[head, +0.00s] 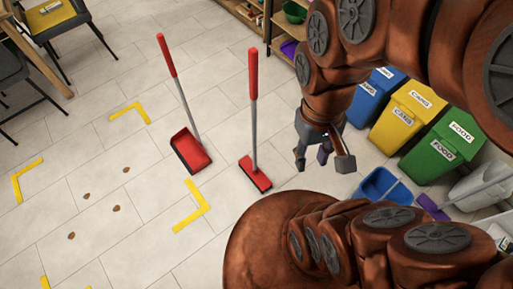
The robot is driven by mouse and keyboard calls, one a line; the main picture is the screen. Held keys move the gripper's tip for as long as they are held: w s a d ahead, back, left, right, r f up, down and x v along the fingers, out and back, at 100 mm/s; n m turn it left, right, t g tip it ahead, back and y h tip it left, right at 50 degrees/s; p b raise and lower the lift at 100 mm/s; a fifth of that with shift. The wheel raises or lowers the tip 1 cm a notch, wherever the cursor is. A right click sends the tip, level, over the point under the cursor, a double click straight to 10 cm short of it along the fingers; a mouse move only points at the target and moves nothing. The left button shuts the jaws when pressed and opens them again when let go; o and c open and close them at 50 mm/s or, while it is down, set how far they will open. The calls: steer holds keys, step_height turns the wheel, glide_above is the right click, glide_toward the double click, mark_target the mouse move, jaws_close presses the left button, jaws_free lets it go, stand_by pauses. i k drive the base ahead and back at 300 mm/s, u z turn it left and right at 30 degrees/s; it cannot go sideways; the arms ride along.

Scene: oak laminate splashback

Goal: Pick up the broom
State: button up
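The broom has a red head (255,176) with dark bristles on the floor and a grey handle with a red grip (253,74). It stands upright near the middle of the head view. A red long-handled dustpan (190,151) stands to its left, apart from it. My gripper (322,165) is to the right of the broom, with its fingers spread, and touches neither tool.
Blue, yellow and green bins (443,146) stand at the right, with a blue bucket (387,186) before them. A wooden shelf (241,14) is at the back. Chairs (58,22) and a table are at upper left. Yellow corner marks (193,209) surround brown bits (87,196) on the tiles.

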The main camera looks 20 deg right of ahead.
mark_target(249, 166)
steer(key=z, duration=2.5)
steer(key=k, duration=1.25)
steer(key=u, duration=2.2)
steer(key=i, duration=0.5)
